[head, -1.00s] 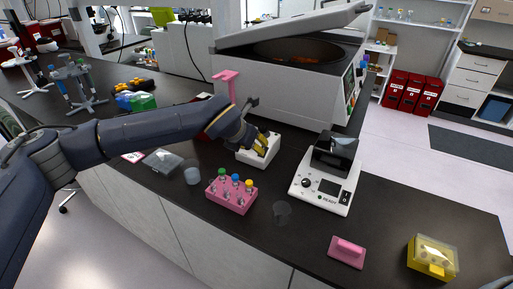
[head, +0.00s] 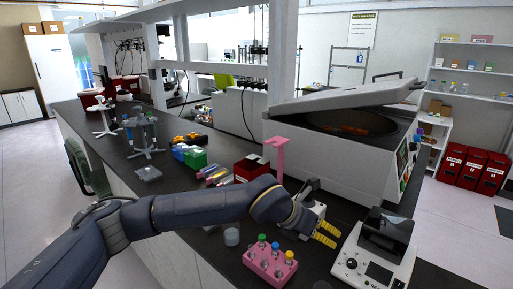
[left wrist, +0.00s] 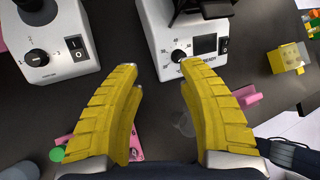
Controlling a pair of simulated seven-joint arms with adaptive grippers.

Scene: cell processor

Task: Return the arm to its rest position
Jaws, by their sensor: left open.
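My left gripper (head: 332,234) has yellow fingers and hangs over the bench, between a small white mixer (head: 314,212) and a white knobbed device (head: 372,262). In the left wrist view my left gripper (left wrist: 160,70) is open, its fingers wide apart with nothing between them. The left arm stretches across the bench from the lower left, bent at the wrist. In the left wrist view the mixer (left wrist: 45,48) is at the upper left and the knobbed device (left wrist: 183,58) lies beyond the fingertips. My right gripper is not in view.
A pink tube rack (head: 262,268) with capped tubes stands in front of the gripper. A large open-lidded centrifuge (head: 335,155) stands behind it. A pink stand (head: 280,150), a red box (head: 250,167) and a grey tube stand (head: 143,138) are farther left on the dark bench.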

